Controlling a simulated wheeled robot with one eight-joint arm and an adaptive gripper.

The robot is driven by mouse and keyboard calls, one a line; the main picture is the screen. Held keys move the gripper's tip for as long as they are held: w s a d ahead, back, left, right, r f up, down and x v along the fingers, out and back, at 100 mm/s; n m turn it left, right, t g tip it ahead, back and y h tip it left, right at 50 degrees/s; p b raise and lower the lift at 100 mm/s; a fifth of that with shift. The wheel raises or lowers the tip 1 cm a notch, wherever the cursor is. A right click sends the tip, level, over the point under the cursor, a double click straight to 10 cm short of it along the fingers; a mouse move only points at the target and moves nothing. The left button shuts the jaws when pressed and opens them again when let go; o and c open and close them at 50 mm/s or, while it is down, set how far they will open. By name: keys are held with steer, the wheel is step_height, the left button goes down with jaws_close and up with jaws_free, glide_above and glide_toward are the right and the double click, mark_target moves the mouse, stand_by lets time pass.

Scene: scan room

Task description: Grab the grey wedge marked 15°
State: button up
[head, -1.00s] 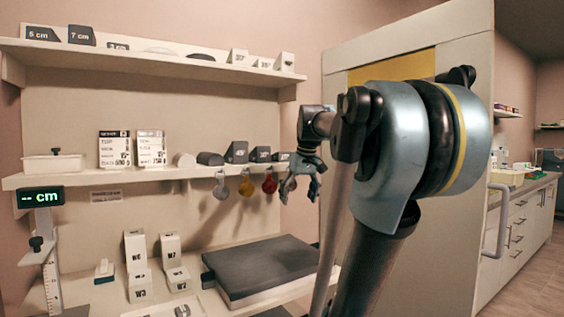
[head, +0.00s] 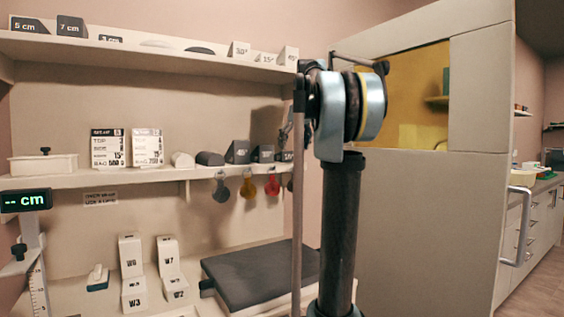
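The grey wedge marked 15° (head: 285,156) appears to be the rightmost of the dark wedges on the middle shelf (head: 110,180); its label is small and its right side is hidden by my arm. My gripper (head: 285,134) shows only in part at the wedge's right end of the shelf, just above the wedge in the picture. My arm covers the rest of it. I cannot tell whether it touches the wedge or whether its fingers are open.
Left of it stand grey wedges marked 45° (head: 237,152) and seemingly 30° (head: 263,153). A white 15° wedge (head: 265,58) is on the top shelf. Coloured tags hang below the middle shelf. A dark pad (head: 260,275) lies below. A tall cabinet (head: 430,200) stands right.

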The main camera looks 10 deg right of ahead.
mark_target(283, 153)
steer(key=w, duration=0.2)
steer(key=w+a, duration=0.1)
steer(key=w, duration=0.1)
steer(key=w+a, duration=0.1)
steer(key=w, duration=0.1)
steer(key=shift+w+a, duration=0.15)
steer(key=shift+w, duration=0.05)
steer(key=shift+x, duration=2.55)
steer(key=c, duration=1.1)
